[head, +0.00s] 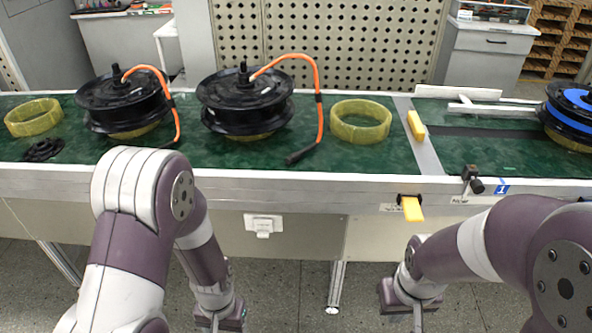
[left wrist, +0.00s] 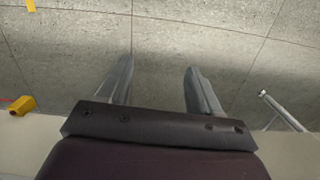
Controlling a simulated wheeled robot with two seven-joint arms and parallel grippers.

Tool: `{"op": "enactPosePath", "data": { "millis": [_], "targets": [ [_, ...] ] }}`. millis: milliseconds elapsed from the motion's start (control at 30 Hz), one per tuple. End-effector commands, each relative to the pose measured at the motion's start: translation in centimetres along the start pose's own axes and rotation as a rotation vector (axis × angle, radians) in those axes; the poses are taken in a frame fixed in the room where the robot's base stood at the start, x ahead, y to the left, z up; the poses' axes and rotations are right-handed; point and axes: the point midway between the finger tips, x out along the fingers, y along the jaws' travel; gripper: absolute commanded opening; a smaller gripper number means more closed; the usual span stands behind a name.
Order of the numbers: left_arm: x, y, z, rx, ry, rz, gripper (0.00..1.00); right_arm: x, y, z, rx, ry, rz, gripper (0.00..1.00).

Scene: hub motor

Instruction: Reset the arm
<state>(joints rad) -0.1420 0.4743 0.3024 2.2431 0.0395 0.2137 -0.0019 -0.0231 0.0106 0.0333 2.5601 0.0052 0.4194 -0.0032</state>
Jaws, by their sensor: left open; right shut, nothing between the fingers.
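My left gripper (left wrist: 160,80) is open in the left wrist view, with two grey fingers apart and only grey floor between them. In the head view the left arm hangs down in front of the table, and its gripper (head: 220,323) is cut off by the lower edge. My right gripper (head: 417,318) hangs low in front of the table at the lower right. It is shut and holds nothing. Both grippers are below the tabletop and apart from everything on it.
The green table (head: 230,165) bears two black hub motors (head: 122,95) (head: 245,95) with orange cables, yellow rings (head: 360,122) (head: 34,117), and a blue-black motor (head: 570,105) at right. A yellow block (head: 416,125) lies by the grey strip. A yellow tab (head: 412,208) sticks out from the front edge.

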Motion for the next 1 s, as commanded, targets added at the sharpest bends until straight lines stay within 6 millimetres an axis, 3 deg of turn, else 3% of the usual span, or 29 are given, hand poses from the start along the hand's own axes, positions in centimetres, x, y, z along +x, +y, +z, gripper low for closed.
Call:
{"op": "enactPosePath", "data": {
  "millis": [33, 133, 200, 267, 333, 600, 767, 1000],
  "targets": [
    [-2.6, -0.5, 1.5, -0.006, -0.014, 0.001, 0.64, 0.0, 0.0, 0.0, 0.0, 0.0, 0.0, 0.0],
    [-7.4, -1.4, 4.4, -0.025, -0.007, 0.001, 0.64, 0.0, 0.0, 0.0, 0.0, 0.0, 0.0, 0.0],
    [-10.4, -2.1, 4.8, -0.045, 0.083, -0.001, 0.64, 0.0, 0.0, 0.0, 0.0, 0.0, 0.0, 0.0],
    [-13.2, -2.7, 3.7, -0.072, 0.199, -0.004, 0.64, 0.0, 0.0, 0.0, 0.0, 0.0, 0.0, 0.0],
    [-17.6, -3.0, 3.9, -0.085, 0.214, -0.005, 0.64, -4.0, 0.0, -0.4, 0.0, -0.003, 0.0, 0.0],
    [-27.0, -2.9, 4.7, -0.083, 0.21, -0.004, 0.64, -13.6, 0.0, -1.6, 0.0, 0.001, 0.0, 0.0],
    [-29.6, -2.9, 4.9, -0.083, 0.21, -0.004, 0.64, -16.2, 0.0, -1.9, 0.0, 0.0, 0.0, 0.0],
    [-29.6, -2.9, 4.9, -0.083, 0.21, -0.004, 0.64, -16.2, 0.0, -1.9, 0.0, 0.0, 0.0, 0.0]
  ]
}}
